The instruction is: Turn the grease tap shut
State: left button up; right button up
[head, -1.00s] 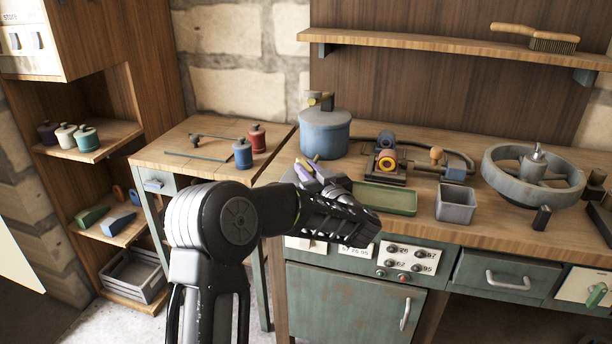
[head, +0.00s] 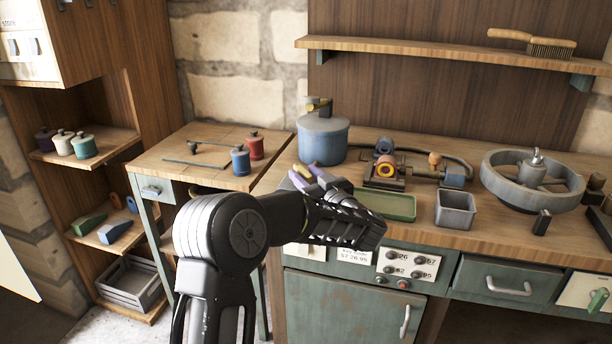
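The blue-grey pot (head: 323,142) stands at the back left of the bench. A small brass tap-like fitting (head: 318,105) sits on its top; I take it for the grease tap, but it is too small to tell its handle setting. My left gripper (head: 366,232) is at the end of the black arm, over the bench's front edge, below and to the right of the pot and apart from the fitting. Its fingers are seen from behind and merge with the dark forearm, so I cannot tell their opening. My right gripper is out of view.
A green tray (head: 388,207), a grey bin (head: 455,211), a small engine (head: 385,170) and a large wheel (head: 532,181) stand along the bench. Purple and yellow pieces (head: 312,178) show behind my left forearm. A shelf (head: 450,52) hangs above.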

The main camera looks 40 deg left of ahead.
pick_arm(q)
jog(key=shift+d, duration=0.1)
jog(key=shift+s+d+b, duration=0.25)
jog(key=shift+d+b, duration=0.15)
jog(key=shift+d, duration=0.3)
jog(key=b+v, duration=0.1)
jog(key=v, duration=0.3)
jog(key=shift+s+d, duration=0.25)
jog(key=shift+d, duration=0.1)
jog(key=shift+s+d+b, duration=0.3)
jog(key=shift+s+d, duration=0.1)
jog(key=shift+d, duration=0.2)
jog(key=shift+o, duration=0.2)
